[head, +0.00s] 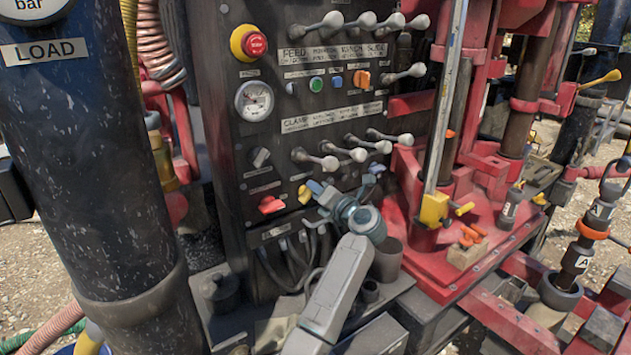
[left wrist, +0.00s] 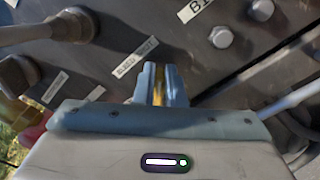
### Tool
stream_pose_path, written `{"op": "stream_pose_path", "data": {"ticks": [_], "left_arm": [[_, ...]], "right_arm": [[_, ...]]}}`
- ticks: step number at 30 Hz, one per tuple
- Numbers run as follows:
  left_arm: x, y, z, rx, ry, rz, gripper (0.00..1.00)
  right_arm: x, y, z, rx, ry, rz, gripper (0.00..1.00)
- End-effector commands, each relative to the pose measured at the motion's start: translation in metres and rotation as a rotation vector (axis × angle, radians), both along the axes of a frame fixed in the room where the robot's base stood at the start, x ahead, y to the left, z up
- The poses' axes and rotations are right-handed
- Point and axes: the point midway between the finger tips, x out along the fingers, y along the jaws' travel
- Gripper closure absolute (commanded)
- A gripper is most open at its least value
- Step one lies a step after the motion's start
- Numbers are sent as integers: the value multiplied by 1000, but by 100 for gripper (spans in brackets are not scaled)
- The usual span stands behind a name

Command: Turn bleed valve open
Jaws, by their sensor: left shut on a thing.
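The bleed valve shows as a small yellow handle (head: 304,195) low on the dark control panel (head: 232,150), right of a red knob. My left gripper (head: 315,189) reaches up to it from below and is shut on it. In the left wrist view, a strip of the yellow handle (left wrist: 159,88) shows between the two grey-blue fingers of the gripper (left wrist: 158,75). The fingers and gripper body hide most of the handle, so its exact angle cannot be told. My right gripper is not in view.
The red knob (head: 270,204) sits close left of the handle. Several grey levers (head: 345,153) stick out above and right. Black hoses (head: 290,262) hang below the panel. A large black LOAD column (head: 90,150) stands at left, and a red rig frame (head: 460,250) at right.

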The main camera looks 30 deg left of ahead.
Motion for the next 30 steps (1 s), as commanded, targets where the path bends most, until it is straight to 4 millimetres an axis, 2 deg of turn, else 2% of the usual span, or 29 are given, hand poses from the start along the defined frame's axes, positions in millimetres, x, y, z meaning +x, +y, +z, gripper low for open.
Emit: {"op": "stream_pose_path", "data": {"ticks": [1, 15, 24, 30], "left_arm": [[1, 0, 3, 16, 45, -1, 100], [5, -2, -7, 177, 431, 0, 100], [6, -3, -13, 241, 584, -1, 100], [6, -3, -15, 262, 632, 0, 100]], "right_arm": [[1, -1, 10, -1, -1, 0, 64], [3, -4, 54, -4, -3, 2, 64], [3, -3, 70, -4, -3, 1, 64], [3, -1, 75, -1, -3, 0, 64]]}}
